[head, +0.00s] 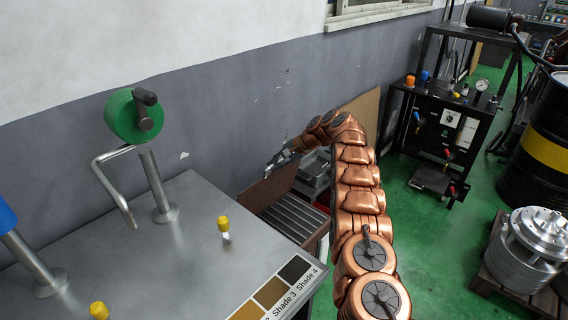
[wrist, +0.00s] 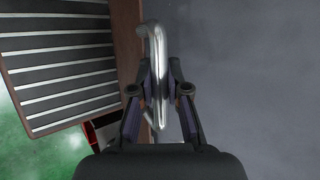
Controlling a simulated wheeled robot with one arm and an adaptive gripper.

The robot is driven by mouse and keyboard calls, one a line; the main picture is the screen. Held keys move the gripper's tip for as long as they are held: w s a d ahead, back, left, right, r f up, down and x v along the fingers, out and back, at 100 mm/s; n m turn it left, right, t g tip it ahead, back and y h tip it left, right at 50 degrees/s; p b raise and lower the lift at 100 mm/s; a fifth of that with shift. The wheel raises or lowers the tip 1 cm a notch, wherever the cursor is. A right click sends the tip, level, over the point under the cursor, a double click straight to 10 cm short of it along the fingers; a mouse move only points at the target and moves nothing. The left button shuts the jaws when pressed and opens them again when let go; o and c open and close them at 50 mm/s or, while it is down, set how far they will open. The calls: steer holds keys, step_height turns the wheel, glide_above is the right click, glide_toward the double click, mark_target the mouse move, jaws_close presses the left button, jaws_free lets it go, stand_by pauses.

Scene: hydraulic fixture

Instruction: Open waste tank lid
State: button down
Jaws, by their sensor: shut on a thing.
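The waste tank (head: 312,239) stands beyond the right edge of the metal table, its slatted grey top uncovered. Its brown lid (head: 268,188) stands steeply raised along the wall side of the slats. In the wrist view the lid (wrist: 128,40) shows nearly edge-on beside the slats (wrist: 62,58). A silver bar handle (wrist: 154,40) on the lid's wall side runs between my fingers. My gripper (wrist: 160,88) is shut on this handle. In the head view my gripper (head: 280,158) is at the lid's upper edge, and the handle is hard to make out.
The metal table (head: 185,255) carries a green crank device (head: 125,118) and yellow-topped fittings (head: 223,223). The grey wall (head: 235,110) is close behind my gripper. Grey bins (head: 313,172) stand behind the tank. A black test rig (head: 445,130) and open green floor (head: 435,235) lie right.

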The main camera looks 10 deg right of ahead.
steer(key=shift+w+r, duration=0.1)
steer(key=shift+w, duration=0.1)
stand_by(0.4)
steer(key=c, duration=1.1)
jaws_free()
steer(key=shift+c, duration=0.2)
steer(key=shift+a, duration=0.1)
steer(key=v, duration=1.2)
